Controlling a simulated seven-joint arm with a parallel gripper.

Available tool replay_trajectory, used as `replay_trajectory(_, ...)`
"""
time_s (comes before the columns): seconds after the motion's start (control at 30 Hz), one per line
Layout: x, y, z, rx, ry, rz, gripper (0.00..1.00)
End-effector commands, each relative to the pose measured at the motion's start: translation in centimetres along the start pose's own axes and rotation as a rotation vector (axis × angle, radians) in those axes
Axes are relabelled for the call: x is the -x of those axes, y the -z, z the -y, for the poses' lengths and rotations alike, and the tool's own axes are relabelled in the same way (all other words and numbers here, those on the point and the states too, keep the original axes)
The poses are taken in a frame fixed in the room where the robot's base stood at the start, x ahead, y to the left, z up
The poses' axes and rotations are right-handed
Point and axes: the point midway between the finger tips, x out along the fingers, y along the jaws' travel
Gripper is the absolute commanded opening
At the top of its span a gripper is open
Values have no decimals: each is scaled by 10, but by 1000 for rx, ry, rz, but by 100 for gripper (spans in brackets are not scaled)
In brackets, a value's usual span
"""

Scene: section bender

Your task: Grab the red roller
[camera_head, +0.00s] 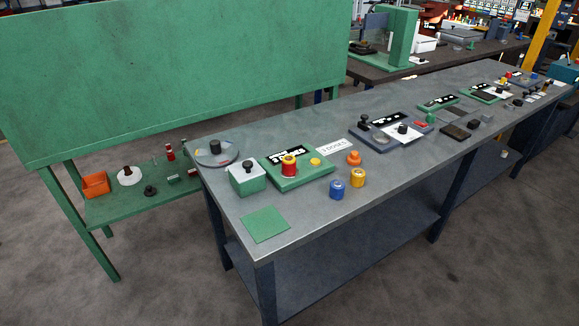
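The red roller (289,168) stands upright on a green base plate (316,178) near the left end of the long grey table.
The grey table (300,222) also holds a blue roller (337,190), a yellow roller (357,178), an orange piece (354,159), a green box (247,181) and a round grey disc (215,155). A large green panel (180,70) stands behind. The front table area is mostly clear.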

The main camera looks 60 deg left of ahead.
Motion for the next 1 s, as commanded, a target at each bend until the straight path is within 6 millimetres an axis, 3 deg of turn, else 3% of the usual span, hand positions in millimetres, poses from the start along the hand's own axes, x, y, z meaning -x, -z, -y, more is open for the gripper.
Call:
replay_trajectory(0.27, 0, 0, 0, 0, 0, 0, 2)
replay_trajectory(1.0, 0, 0, 0, 0, 0, 0, 73)
